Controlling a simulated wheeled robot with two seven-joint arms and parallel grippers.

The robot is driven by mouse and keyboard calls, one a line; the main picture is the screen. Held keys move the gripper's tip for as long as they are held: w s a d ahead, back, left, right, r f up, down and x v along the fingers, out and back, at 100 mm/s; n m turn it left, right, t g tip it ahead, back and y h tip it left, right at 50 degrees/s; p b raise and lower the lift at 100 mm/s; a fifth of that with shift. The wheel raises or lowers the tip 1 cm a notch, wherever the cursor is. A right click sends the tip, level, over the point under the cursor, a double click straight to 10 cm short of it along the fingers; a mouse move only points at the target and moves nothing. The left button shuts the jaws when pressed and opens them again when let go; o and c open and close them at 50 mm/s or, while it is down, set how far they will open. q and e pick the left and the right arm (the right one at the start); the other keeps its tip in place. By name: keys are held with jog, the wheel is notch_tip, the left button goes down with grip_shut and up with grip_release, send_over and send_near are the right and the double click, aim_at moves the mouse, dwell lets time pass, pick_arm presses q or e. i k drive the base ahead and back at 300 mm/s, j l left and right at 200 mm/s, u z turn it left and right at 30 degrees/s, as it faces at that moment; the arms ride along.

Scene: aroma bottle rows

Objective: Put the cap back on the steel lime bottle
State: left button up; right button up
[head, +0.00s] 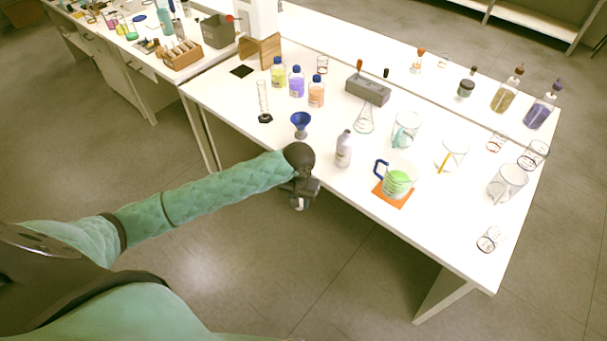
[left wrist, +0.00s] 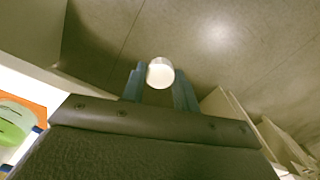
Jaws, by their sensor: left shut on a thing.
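The steel bottle (head: 344,152) stands upright near the front edge of the table, grey with a narrow neck; its label is too small to read. My left gripper (head: 298,203) is off the table's front edge, above the floor, to the left and nearer than the bottle. In the left wrist view my left gripper (left wrist: 159,88) is shut on a round white cap (left wrist: 160,71) between its blue fingertips. The cap is apart from the bottle. My right gripper is not in view.
A beaker of green liquid (head: 398,183) with a blue handle sits on an orange mat (head: 393,200) right of the bottle. Glass beakers stand further right. The table front is mostly clear.

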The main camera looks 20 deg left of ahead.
aim_at(345, 143)
jog(key=z, duration=0.4)
jog(key=j+z, duration=0.45)
jog(key=k+j+z, duration=0.1)
jog(key=j+z, duration=0.3)
jog(key=k+j+z, duration=0.15)
jog(key=j, duration=0.35)
jog(key=k+j+z, duration=0.15)
jog(key=j, duration=0.3)
jog(key=k+j+z, duration=0.15)
jog(key=j, duration=0.25)
jog(key=k+j+z, duration=0.15)
jog(key=k+j, duration=0.4)
jog(key=j, duration=0.2)
jog(key=k+j, duration=0.45)
jog(key=j, duration=0.3)
jog(key=k+j, duration=0.2)
jog(key=j, duration=0.2)
